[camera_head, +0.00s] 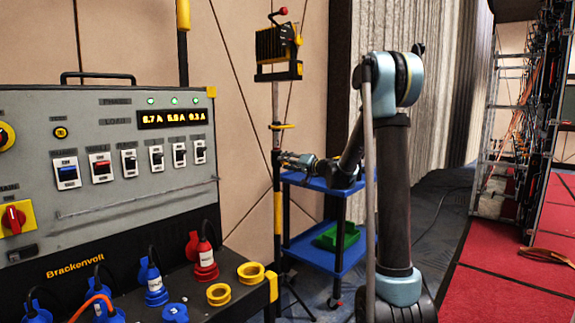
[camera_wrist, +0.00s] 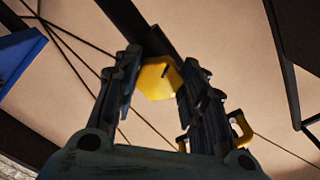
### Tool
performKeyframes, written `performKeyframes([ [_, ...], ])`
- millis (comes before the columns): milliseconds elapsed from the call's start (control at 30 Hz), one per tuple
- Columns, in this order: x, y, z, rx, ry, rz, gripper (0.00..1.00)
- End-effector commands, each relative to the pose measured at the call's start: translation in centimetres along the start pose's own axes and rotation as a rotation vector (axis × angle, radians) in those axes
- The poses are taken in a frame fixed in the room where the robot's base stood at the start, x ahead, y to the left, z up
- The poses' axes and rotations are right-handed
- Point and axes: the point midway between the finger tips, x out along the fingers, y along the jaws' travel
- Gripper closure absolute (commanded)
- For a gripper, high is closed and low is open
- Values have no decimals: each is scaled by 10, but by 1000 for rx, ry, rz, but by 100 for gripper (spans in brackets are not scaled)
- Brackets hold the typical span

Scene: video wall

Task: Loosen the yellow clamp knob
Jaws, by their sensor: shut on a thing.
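The yellow clamp knob (camera_wrist: 155,82) shows in the wrist view between the two fingers of my gripper (camera_wrist: 159,72), which is shut on it. Behind the knob runs a dark bar. In the head view my gripper (camera_head: 284,158) reaches left to the upright pole (camera_head: 276,190), below a yellow collar (camera_head: 282,126). The knob itself cannot be made out there; my fingers seem to cover it. How far the knob is turned cannot be told.
A grey Brackenvolt power panel (camera_head: 110,210) with plugs stands at the left. A lamp-like black and yellow unit (camera_head: 277,52) tops the pole. A blue cart (camera_head: 305,250) with a green tray (camera_head: 337,238) stands behind my arm. Red flooring (camera_head: 510,270) lies right.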

Motion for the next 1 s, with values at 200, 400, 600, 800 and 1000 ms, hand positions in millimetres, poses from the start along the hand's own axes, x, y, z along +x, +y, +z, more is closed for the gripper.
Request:
performKeyframes([
  [200, -2, 2, 0, -68, 1, 5, 86],
  [400, -2, 3, 0, -86, 2, 6, 86],
  [600, -2, 3, -1, -87, 3, 6, 86],
  [800, -2, 3, -2, -86, 3, 6, 46],
  [1000, -1, 2, -1, -84, 3, 4, 41],
])
